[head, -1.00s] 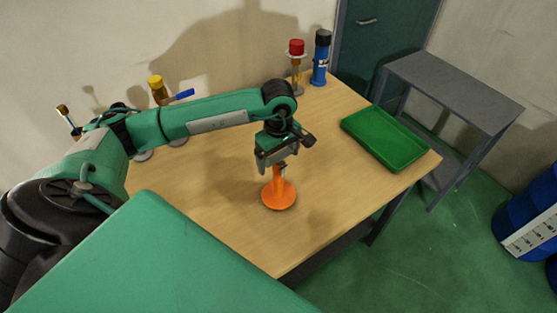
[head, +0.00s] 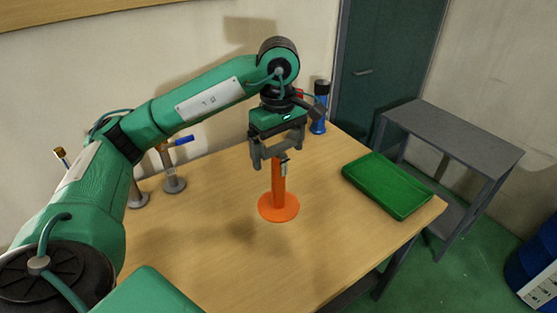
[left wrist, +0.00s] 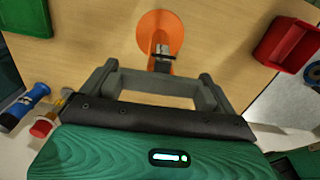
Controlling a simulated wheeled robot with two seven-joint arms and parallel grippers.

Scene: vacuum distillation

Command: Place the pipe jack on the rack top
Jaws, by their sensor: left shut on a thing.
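The orange pipe jack (head: 279,188) has a round base disc, an upright post and a small metal fitting near its top. It is upright over the middle of the wooden table, its shadow apart from the base to the lower left, so it appears lifted. My left gripper (head: 277,156) is shut on the top of the post. The left wrist view shows the orange disc (left wrist: 160,28) beyond the fingers; the exact contact is hidden. The rack, a grey metal stand, has a bare flat top (head: 455,135) at the right, past the table. My right gripper is not in view.
A green tray (head: 388,184) lies at the table's right end. A blue bottle (head: 318,122) stands at the back, and stands with a blue handle (head: 183,140) at the back left. A red bin (left wrist: 287,45) shows in the left wrist view. Blue drums (head: 537,262) stand at lower right.

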